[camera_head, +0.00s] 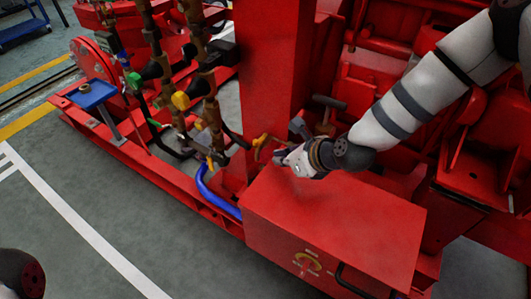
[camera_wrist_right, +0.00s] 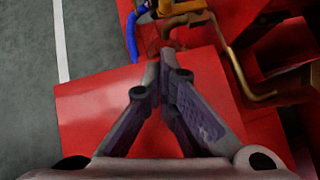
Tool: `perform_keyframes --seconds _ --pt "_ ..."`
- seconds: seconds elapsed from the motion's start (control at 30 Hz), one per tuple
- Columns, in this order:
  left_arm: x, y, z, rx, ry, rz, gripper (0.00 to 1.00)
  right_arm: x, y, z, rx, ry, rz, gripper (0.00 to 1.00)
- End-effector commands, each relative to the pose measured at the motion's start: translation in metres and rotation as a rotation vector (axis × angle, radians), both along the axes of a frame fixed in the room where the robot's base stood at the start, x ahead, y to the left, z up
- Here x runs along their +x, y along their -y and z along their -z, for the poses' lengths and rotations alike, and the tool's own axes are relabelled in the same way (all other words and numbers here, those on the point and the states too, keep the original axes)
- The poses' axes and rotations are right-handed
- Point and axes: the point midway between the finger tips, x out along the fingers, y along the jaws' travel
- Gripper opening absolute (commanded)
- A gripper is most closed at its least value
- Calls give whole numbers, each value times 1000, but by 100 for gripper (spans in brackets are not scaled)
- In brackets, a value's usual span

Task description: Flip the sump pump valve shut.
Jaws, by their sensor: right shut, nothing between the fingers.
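My right gripper (camera_head: 284,158) is shut and empty, held above the red box at the foot of the red column. A yellow bent handle (camera_head: 260,146), possibly the sump pump valve's lever, is just left of its fingertips in the head view, with a small gap. In the right wrist view, my right gripper (camera_wrist_right: 163,75) has its fingers together over red metal. A yellow part (camera_wrist_right: 180,8) and a bent brass-coloured bar (camera_wrist_right: 232,62) lie beyond and to the right of the tips there. I cannot tell which exact part is the valve. My left gripper is out of view.
The red box (camera_head: 320,225) has a black handle on its front. A blue hose (camera_head: 212,195) curves beside it. Brass pipes with valves (camera_head: 200,90) stand to the left on the red frame.

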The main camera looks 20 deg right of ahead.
Motion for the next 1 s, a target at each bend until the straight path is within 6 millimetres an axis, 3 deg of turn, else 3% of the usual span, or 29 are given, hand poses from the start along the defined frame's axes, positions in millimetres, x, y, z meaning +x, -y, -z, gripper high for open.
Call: perform_keyframes --seconds 0.1,0.37,1.0 --pt "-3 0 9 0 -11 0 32 16 -7 22 -3 -3 -3 0" --pt "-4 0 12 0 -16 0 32 48 -20 17 -1 0 -1 0" --pt "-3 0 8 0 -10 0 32 53 -25 15 1 0 40 0"
